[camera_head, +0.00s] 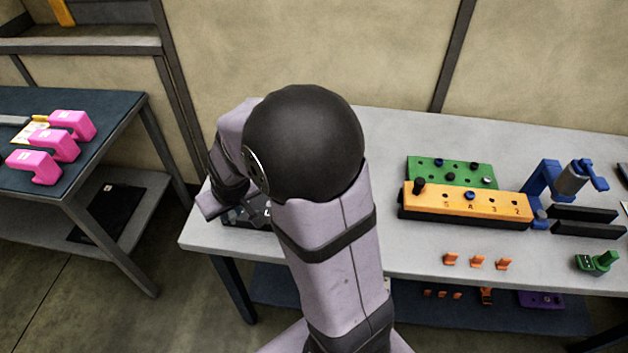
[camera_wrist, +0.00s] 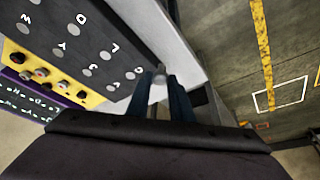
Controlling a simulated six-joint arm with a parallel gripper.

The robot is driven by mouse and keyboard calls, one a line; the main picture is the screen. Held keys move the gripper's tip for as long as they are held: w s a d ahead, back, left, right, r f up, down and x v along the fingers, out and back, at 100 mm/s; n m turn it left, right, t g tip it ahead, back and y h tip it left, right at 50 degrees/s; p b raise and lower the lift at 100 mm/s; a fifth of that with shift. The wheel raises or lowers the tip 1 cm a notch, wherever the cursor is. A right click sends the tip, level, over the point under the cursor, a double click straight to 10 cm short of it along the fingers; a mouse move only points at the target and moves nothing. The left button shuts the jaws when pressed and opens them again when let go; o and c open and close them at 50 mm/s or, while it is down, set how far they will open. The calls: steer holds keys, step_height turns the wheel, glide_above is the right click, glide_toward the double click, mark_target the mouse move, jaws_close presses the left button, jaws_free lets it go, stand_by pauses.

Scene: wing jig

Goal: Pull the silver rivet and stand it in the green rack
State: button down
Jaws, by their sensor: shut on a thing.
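My gripper (camera_wrist: 160,95) shows in the wrist view with its dark blue fingers shut on a small silver rivet (camera_wrist: 158,86), of which only a little shows between the fingertips. They are at the edge of a black plate (camera_wrist: 88,40) with white letters and rows of round grey spots. I cannot tell whether the rivet's lower end is in a hole. In the head view the plate (camera_head: 240,219) is mostly hidden behind my arm, and the fingers cannot be made out. The green rack (camera_head: 428,178) lies at the back right, with several dark, blue and silver pegs in it.
An orange numbered block (camera_head: 470,206) with a tall black peg stands in front of the rack. A blue clamp (camera_head: 545,180), dark bars (camera_head: 585,221), small orange clips (camera_head: 477,261) and a green part (camera_head: 600,262) are to the right. Pink parts (camera_head: 52,143) lie on the left table.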

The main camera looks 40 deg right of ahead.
steer(key=w+d+r+m+h+p, duration=0.1)
steer(key=w+d+m, duration=0.2)
steer(key=d, duration=0.6)
steer(key=w+d+r+m+h+p, duration=0.1)
steer(key=w+d+m, duration=0.1)
steer(key=d, duration=0.8)
steer(key=s+d+m+g+h+p, duration=0.1)
steer(key=s+d+m, duration=0.1)
steer(key=d, duration=0.7)
steer(key=s+d+m+g+p, duration=0.1)
steer(key=s+d+m, duration=0.15)
steer(key=d, duration=0.65)
steer(key=s+d+m+g+h+p, duration=0.1)
steer(key=s+d+m, duration=0.7)
steer(key=s+d, duration=1.7)
steer(key=shift+s+d+r+g+p, duration=0.3)
steer(key=shift+d+g+p, duration=0.25)
steer(key=shift+g+p, duration=0.3)
steer(key=shift+f, duration=0.15)
steer(key=shift+f+b, duration=1.65)
steer(key=shift+f, duration=1.45)
steer(key=shift+f, duration=0.1)
